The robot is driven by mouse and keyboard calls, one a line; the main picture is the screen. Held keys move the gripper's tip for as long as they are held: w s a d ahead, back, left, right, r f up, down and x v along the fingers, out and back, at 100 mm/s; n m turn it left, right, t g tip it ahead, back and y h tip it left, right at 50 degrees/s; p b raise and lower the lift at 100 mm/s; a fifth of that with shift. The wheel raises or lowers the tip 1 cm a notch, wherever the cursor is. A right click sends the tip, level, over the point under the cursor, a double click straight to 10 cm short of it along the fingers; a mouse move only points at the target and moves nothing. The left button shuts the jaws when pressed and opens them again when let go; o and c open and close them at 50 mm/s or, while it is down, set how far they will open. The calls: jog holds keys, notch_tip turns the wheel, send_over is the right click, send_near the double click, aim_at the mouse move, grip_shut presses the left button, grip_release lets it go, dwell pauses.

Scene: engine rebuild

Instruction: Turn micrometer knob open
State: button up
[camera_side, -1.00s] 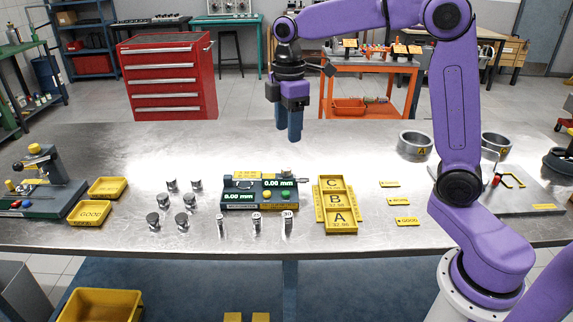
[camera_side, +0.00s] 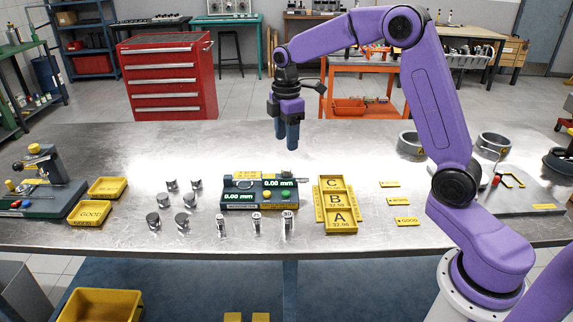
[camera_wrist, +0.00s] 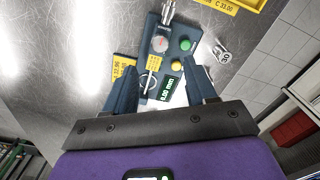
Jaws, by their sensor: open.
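The micrometer station (camera_side: 232,206) is a dark block in the middle of the table, with a yellow and a green button and two displays reading 0.00 mm. Its silver micrometer knob (camera_side: 288,175) sits at the back right end.
Yellow A, B, C trays (camera_side: 338,226) stand right of the station. Several metal cylinders (camera_side: 184,221) stand at its left, and three upright pins (camera_side: 256,222) in front. Yellow trays (camera_side: 90,213) lie far left. The table behind the station is clear.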

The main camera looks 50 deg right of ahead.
aim_at(287, 168)
notch_tip(287, 168, down, 9)
jog(key=shift+f, duration=0.1)
dwell(0.3)
grip_shut()
